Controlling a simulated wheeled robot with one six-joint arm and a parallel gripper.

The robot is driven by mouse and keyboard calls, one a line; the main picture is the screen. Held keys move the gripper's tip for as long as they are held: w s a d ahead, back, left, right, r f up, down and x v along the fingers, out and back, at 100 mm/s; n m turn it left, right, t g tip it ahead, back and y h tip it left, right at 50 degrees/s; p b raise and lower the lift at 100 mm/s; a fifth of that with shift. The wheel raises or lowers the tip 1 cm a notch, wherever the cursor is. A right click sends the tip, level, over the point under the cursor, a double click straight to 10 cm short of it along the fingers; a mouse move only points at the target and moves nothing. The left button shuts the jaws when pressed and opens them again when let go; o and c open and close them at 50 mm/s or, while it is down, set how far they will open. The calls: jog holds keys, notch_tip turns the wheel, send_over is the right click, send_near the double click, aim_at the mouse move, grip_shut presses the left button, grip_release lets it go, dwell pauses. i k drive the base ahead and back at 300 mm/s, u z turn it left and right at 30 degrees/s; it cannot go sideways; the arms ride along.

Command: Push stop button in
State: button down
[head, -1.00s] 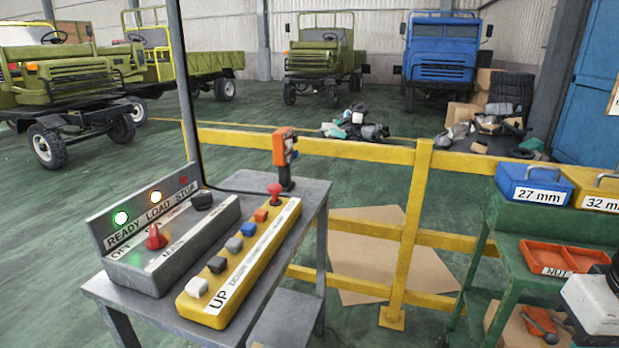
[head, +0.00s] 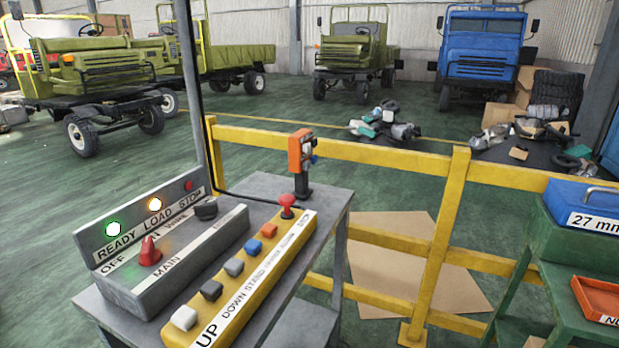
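The yellow button box (head: 276,268) lies on a grey metal table in the head view. Its red mushroom stop button (head: 288,202) stands up at the far end, beside the word STOP. Several square buttons in white, black, grey, blue and orange run along the box towards the near end marked UP. Whether the stop button is pressed or raised I cannot tell for sure; its head stands clear above the box. My gripper is not in view.
A grey panel (head: 170,262) with a red switch (head: 149,252) and green and orange lit lamps stands left of the box. An orange handheld device (head: 301,155) stands behind. A yellow railing (head: 440,240) runs behind the table. A green shelf (head: 548,262) is at right.

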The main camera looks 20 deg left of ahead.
aim_at(285, 200)
jog(key=u, duration=0.15)
jog(key=i, duration=0.55)
jog(key=u, duration=0.8)
jog(key=i, duration=0.35)
jog(key=u, duration=0.4)
